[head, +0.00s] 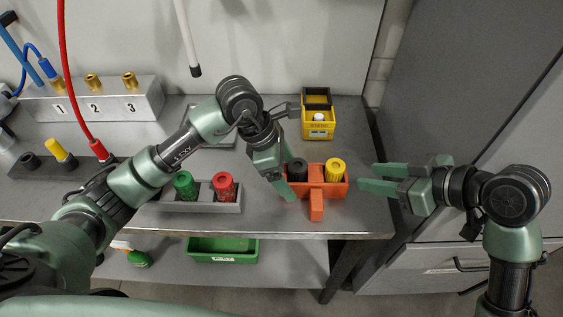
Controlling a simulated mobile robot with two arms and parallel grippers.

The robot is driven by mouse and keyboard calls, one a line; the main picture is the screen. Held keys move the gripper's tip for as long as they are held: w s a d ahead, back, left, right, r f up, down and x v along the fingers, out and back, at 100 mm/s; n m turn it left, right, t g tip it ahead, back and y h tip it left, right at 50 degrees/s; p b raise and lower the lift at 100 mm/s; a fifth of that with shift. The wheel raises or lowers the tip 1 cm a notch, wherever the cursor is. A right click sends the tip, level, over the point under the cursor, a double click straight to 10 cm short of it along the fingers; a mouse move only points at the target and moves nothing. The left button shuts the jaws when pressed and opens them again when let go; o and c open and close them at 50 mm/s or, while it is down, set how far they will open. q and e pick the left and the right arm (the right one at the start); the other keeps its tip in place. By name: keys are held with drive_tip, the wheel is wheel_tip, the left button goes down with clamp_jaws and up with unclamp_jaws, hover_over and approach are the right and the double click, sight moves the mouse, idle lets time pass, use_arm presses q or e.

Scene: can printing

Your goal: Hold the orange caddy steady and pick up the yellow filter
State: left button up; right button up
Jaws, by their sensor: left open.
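The orange caddy (317,202) sits on the grey bench near its front right edge, its handle pointing to the front. The yellow filter (334,168) stands in its right place, and a black filter (297,168) stands in its left place. My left gripper (286,178) is open at the caddy's left end, close to the black filter. I cannot tell whether it touches the caddy. My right gripper (366,178) is to the right of the caddy, its fingers pointing left toward the yellow filter and apart from it. The two fingers show a gap, with nothing between them.
A grey holder (197,208) with a green filter (185,185) and a red filter (223,186) stands left of the caddy. A yellow device (318,128) stands behind. A numbered block (95,103) is at the back left. A green bin (222,248) is on the lower shelf.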

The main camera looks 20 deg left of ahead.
use_arm(q)
drive_tip(key=shift+x, duration=1.2)
